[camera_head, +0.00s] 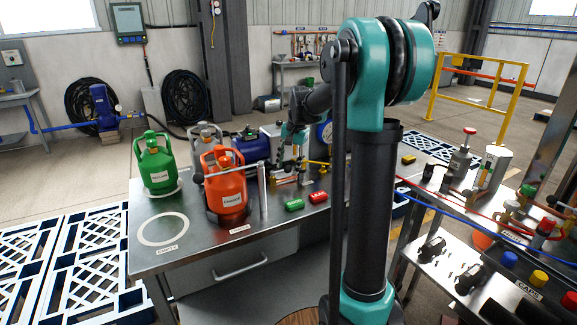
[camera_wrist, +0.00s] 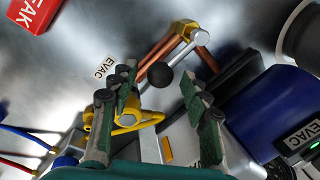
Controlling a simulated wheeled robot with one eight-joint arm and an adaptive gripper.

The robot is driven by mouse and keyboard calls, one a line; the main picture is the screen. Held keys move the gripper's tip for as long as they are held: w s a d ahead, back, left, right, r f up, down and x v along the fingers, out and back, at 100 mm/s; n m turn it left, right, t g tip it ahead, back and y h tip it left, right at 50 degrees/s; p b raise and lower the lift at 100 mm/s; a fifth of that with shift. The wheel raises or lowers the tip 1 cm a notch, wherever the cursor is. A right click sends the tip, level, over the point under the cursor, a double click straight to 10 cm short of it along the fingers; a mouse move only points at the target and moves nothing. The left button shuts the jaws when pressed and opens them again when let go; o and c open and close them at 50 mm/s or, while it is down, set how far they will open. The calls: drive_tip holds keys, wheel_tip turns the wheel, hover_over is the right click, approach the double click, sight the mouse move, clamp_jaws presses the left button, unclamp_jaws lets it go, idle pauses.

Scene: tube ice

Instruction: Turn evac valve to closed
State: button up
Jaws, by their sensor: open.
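In the wrist view the evac valve shows as a brass body (camera_wrist: 186,30) on copper pipes, with a silver lever ending in a black ball knob (camera_wrist: 160,75). A white EVAC label (camera_wrist: 105,68) lies on the steel surface to its left. My gripper (camera_wrist: 160,92) is open, with one green finger on each side of the knob in the picture. I see no contact between fingers and knob; the depth gap cannot be told. In the head view my gripper (camera_head: 291,150) is over the back of the steel table, and the valve is too small and covered to make out.
A blue pump (camera_wrist: 268,105) is close right of my gripper. A yellow looped part (camera_wrist: 130,122) lies by the left finger. On the table (camera_head: 190,255) stand an orange cylinder (camera_head: 225,185) and a green cylinder (camera_head: 154,165). Green (camera_head: 294,205) and red (camera_head: 318,197) blocks lie in front.

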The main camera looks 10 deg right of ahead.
drive_tip(key=shift+f, duration=0.2)
drive_tip(key=shift+c, duration=0.3)
clamp_jaws()
